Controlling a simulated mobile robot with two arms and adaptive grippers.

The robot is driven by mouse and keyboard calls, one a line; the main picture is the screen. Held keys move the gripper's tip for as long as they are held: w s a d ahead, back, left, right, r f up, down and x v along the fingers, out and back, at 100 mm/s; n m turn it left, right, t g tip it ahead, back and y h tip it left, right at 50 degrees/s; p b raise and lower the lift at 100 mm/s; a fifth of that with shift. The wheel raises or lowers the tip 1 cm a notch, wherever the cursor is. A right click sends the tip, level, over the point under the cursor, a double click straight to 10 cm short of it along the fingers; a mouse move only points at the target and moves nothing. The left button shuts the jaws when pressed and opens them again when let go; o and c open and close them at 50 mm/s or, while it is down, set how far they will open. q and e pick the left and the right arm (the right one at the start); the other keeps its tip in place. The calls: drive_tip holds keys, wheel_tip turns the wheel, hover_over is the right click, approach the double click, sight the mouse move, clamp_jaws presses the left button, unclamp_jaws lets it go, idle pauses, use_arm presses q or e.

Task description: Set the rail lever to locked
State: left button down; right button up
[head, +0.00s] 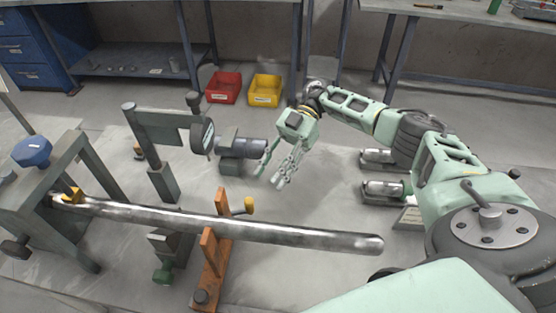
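My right gripper (270,175) reaches in from the right, fingers pointing down and spread apart with nothing between them. It hangs above the floor behind the long metal bar. A short lever with a yellow knob (249,205) stands by the orange rail (214,262), just below and left of the gripper, apart from it. I cannot tell for sure that this is the rail lever, nor whether it is locked. The long round bar (300,233) lies across the orange rail's upright. My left gripper is out of view.
A grey frame with a dark disc (201,137) and a grey motor-like cylinder (240,147) stand left of the gripper. A blue-knobbed stand (32,151) is at the left. Red (223,88) and yellow (265,91) bins sit behind. Two metal cylinders (382,190) lie at the right.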

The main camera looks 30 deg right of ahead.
drive_tip(key=shift+v, duration=1.8)
